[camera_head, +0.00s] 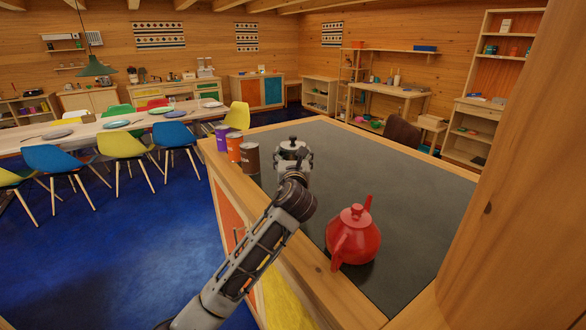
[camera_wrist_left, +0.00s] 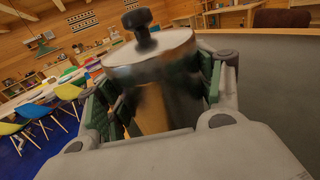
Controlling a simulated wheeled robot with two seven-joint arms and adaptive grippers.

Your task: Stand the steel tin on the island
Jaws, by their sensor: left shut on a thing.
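The steel tin (camera_head: 293,144) is a shiny cylinder with a black knob on its lid. It is over the far left part of the island's dark top (camera_head: 375,175). My left gripper (camera_head: 293,161) is shut on the tin, seen from behind in the head view. In the left wrist view the tin (camera_wrist_left: 155,75) is upright or slightly tilted between the green-padded fingers (camera_wrist_left: 158,95). The tin's base is hidden, so I cannot tell whether it touches the island. My right gripper is not in view.
Purple (camera_head: 222,137), orange (camera_head: 234,148) and brown (camera_head: 252,158) cans stand in a row on the island's left edge, just left of the tin. A red teapot (camera_head: 355,235) stands near the front. The island's middle and right are clear. A wooden post (camera_head: 525,200) is at right.

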